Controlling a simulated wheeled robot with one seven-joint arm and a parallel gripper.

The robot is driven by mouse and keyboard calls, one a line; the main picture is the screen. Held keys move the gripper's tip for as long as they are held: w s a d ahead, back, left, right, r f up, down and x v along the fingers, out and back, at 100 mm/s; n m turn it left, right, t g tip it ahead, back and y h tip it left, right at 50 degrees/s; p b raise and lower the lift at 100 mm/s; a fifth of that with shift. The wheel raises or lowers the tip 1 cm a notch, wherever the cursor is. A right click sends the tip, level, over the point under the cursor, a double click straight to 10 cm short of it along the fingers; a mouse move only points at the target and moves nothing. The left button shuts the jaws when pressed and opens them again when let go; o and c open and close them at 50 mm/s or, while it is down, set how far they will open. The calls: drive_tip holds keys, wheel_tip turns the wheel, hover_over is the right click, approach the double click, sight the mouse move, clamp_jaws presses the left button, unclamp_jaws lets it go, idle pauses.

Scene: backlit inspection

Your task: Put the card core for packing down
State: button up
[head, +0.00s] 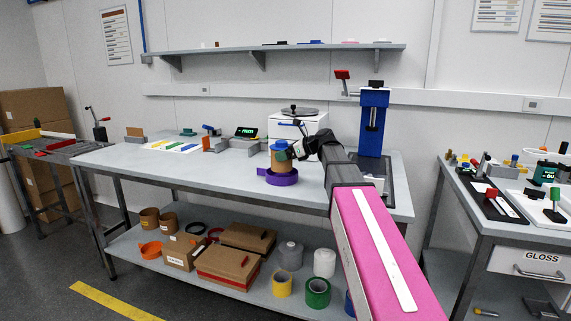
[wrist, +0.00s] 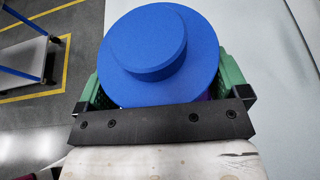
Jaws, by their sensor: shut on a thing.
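The card core (head: 279,162) is a tan upright cylinder near the front edge of the grey bench in the head view. My gripper (head: 283,150) is shut on it near its top, reaching in from the right. In the wrist view a blue round stepped piece (wrist: 160,45) fills the space between the green fingers of my gripper (wrist: 165,88); it hides what lies beneath. A purple ring (head: 281,178) is directly below the core in the head view. I cannot tell whether the core touches it.
The bench (head: 225,181) has free room left of the purple ring. A blue press (head: 373,122) stands at right. Boxes and rolls fill the lower shelf.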

sight(286, 162)
drive_tip(key=shift+f, duration=2.05)
drive_tip(key=o, duration=0.7)
drive_tip(key=shift+f, duration=0.1)
drive_tip(key=shift+s+d+r, duration=0.1)
drive_tip(key=shift+d+r, duration=0.05)
drive_tip(key=shift+r, duration=0.05)
drive_tip(key=v, duration=1.1)
drive_tip(key=shift+s+d+r, duration=0.1)
drive_tip(key=shift+d+r, duration=0.05)
drive_tip(key=shift+d, duration=0.15)
